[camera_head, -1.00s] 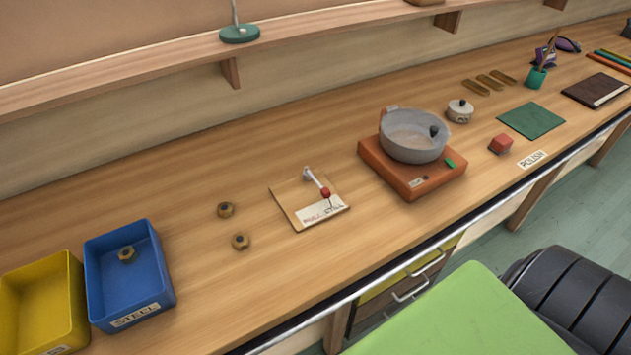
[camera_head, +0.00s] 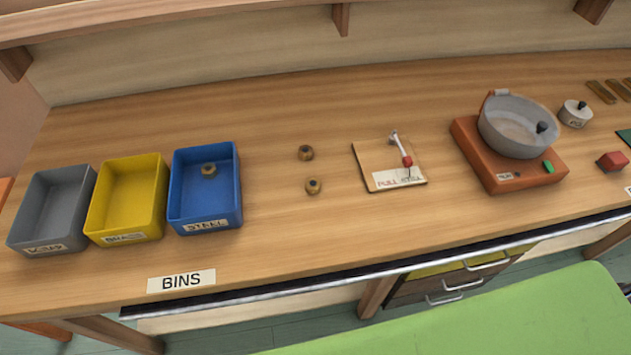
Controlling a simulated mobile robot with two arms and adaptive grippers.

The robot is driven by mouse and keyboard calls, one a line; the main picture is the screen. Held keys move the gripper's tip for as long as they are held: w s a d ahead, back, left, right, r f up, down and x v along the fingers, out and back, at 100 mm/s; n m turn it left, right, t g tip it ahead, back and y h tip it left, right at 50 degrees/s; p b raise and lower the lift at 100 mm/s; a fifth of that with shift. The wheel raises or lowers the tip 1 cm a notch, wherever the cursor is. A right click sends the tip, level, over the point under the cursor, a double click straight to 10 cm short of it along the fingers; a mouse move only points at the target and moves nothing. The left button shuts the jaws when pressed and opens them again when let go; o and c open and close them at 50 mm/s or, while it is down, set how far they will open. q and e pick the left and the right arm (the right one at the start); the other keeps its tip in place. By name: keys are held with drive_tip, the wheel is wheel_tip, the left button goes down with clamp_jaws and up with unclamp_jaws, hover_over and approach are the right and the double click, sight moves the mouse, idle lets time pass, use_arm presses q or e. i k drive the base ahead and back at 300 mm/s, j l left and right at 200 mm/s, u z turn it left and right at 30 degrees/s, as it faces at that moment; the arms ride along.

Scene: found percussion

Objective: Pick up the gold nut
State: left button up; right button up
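Three small gold-brown nuts with dark centres show in the head view. One gold nut (camera_head: 306,153) lies on the bench between the blue bin and the lever board. A second nut (camera_head: 313,186) lies on the bench just in front of it, apart from it. A third nut (camera_head: 209,170) lies inside the blue bin (camera_head: 239,205), which is labelled STEEL. I cannot tell any difference in material between them. Neither of my grippers is in view.
A yellow bin (camera_head: 97,215) and a grey bin (camera_head: 23,225) stand left of the blue one. A board with a red-tipped lever (camera_head: 372,160) lies right of the loose nuts. Further right, a grey pot (camera_head: 512,125) sits on an orange base (camera_head: 500,180). Bench is clear around the loose nuts.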

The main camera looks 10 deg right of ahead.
sight(313, 185)
drive_tip(key=k+l, duration=0.1)
drive_tip(key=l, duration=0.7)
drive_tip(key=k+l, duration=0.15)
drive_tip(key=l, duration=0.25)
